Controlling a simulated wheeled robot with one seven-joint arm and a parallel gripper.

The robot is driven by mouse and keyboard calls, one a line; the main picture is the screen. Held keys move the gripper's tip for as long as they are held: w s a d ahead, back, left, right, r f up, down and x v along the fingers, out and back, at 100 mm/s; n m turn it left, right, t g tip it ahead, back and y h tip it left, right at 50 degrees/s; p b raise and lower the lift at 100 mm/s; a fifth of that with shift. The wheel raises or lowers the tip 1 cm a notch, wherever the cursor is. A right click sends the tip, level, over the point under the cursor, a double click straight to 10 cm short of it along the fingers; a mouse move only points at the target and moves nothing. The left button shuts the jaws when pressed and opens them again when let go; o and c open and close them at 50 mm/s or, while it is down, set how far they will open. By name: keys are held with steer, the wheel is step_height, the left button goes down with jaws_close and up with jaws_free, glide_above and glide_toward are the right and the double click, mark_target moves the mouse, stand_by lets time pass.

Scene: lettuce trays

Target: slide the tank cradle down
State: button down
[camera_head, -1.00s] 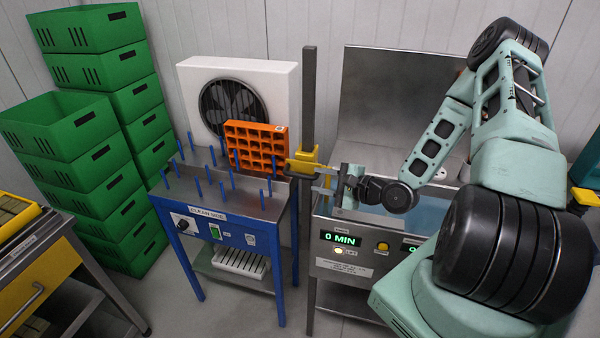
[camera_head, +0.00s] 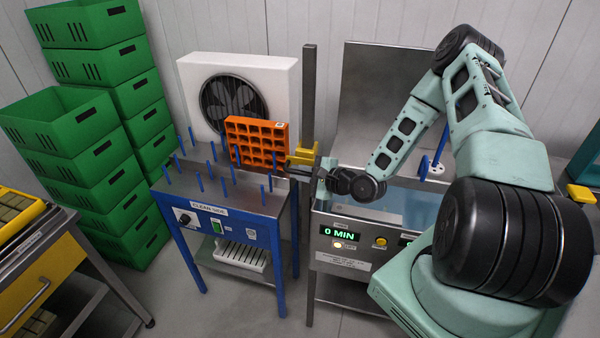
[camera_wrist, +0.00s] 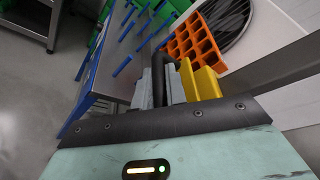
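The yellow carriage (camera_head: 303,155) sits partway up a grey upright post (camera_head: 309,95), between the blue table and the tank. It also shows in the wrist view (camera_wrist: 201,80), beside a dark bent handle (camera_wrist: 158,78). My gripper (camera_head: 324,180) is at the carriage's right side, at the tank's left end. In the wrist view my gripper's fingers (camera_wrist: 159,90) lie close on both sides of the handle and look shut on it. Blue upright parts (camera_head: 432,160) stand over the tank (camera_head: 408,202); I cannot tell how they join the carriage.
The blue table (camera_head: 222,190) with several blue pegs stands left of the post. Green crates (camera_head: 75,120) are stacked at the left. The tank's front display (camera_head: 338,233) reads 0 MIN.

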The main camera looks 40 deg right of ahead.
step_height(320, 180, down, 5)
steer(key=b, duration=0.3)
steer(key=shift+s+r, duration=0.1)
steer(key=shift+r, duration=0.1)
steer(key=c, duration=1.4)
jaws_free()
steer(key=shift+f, duration=0.1)
steer(key=shift+c, duration=0.2)
steer(key=b+v, duration=0.4)
steer(key=v, duration=1.3)
